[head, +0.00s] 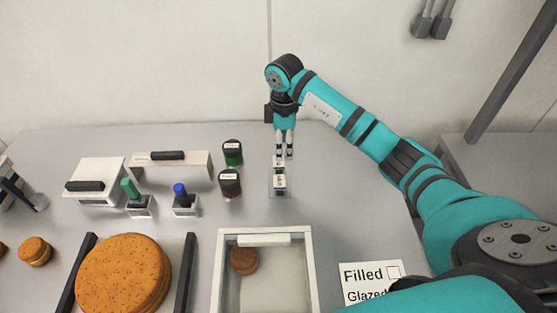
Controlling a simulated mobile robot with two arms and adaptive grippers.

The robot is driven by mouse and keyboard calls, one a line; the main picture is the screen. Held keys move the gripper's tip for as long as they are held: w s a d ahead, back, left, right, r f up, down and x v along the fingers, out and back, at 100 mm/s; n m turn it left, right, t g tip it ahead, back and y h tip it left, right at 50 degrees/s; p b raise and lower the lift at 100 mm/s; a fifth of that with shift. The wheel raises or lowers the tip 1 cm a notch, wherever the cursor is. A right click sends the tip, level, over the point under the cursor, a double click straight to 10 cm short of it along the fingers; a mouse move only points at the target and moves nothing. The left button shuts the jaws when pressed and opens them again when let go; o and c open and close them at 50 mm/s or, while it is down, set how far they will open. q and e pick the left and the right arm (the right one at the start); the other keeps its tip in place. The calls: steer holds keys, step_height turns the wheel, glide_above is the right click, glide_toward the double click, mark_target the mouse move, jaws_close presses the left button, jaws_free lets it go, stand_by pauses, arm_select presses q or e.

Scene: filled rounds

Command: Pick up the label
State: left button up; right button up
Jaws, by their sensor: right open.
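The label (279,181) appears as a small white piece with dark print in a small grey holder (279,193) on the table, right of the two jars. My right gripper (284,154) points down just above and behind the label, with its fingers apart and nothing seen between them. In this view the fingertips come close to the label's top edge; I cannot tell whether they touch it. My left gripper is not in view.
A clear-topped tray (222,270) holds a small brown round (244,260) in front. A large orange-brown round (123,275) lies between dark rails. A "Filled / Glazed" card (368,285) lies front right.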

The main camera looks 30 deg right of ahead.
mark_target(279, 163)
steer(key=shift+s+f, duration=0.1)
steer(key=shift+f, duration=0.2)
step_height(279, 163, down, 4)
steer(key=shift+a+r+p, duration=0.1)
steer(key=shift+r+p, duration=0.1)
steer(key=shift+p, duration=0.9)
steer(key=shift+w+f, duration=0.2)
steer(key=shift+f, duration=0.35)
steer(key=c, duration=0.4)
